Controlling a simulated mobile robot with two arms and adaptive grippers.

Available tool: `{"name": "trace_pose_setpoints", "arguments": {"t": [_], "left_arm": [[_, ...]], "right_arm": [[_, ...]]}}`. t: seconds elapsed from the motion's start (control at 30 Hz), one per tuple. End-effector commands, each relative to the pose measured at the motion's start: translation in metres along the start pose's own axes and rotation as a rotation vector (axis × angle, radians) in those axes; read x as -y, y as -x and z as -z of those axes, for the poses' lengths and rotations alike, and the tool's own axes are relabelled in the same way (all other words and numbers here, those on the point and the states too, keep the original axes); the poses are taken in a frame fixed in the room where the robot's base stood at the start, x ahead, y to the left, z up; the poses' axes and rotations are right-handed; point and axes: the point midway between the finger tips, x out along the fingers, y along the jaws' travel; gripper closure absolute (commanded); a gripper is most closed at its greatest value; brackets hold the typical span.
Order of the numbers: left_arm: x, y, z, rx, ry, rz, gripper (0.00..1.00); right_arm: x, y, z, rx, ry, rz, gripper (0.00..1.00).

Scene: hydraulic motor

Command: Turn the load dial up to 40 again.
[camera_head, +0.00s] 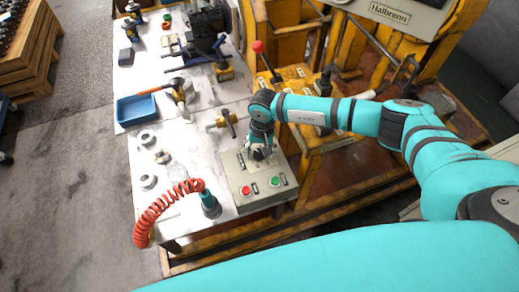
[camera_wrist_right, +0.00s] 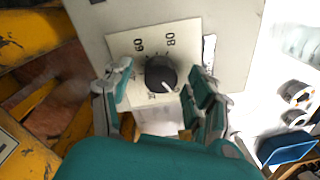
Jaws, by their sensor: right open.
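The load dial (camera_wrist_right: 160,73) is a round black knob on a pale square plate, marked 60 and 80 at its far side in the right wrist view. Its white pointer line aims down and slightly right, toward a lower mark I cannot read. My right gripper (camera_wrist_right: 160,80) is open, with one finger on each side of the knob and visible gaps to it. In the head view the right gripper (camera_head: 260,152) hangs over the grey control box (camera_head: 236,170) and hides most of the dial. My left gripper is not in view.
Red (camera_head: 245,190) and green (camera_head: 274,181) buttons sit on the box's near side. A red coiled hose (camera_head: 160,210) stands left of it. A brass valve (camera_head: 222,121), metal rings and a blue tray (camera_head: 137,109) lie on the table. A yellow machine frame is to the right.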

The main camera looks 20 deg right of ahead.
Motion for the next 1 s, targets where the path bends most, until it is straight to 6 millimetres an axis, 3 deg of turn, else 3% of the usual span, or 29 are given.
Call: {"name": "trace_pose_setpoints", "arguments": {"t": [0.1,0.5,1.0], "left_arm": [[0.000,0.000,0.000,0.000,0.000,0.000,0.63],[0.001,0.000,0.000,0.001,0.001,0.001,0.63],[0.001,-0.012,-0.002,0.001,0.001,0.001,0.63]], "right_arm": [[0.000,0.000,0.000,0.000,0.000,0.000,0.43],[0.000,0.000,0.000,0.001,-0.001,0.000,0.96],[0.000,-0.002,0.000,-0.007,-0.132,0.001,0.97]]}}
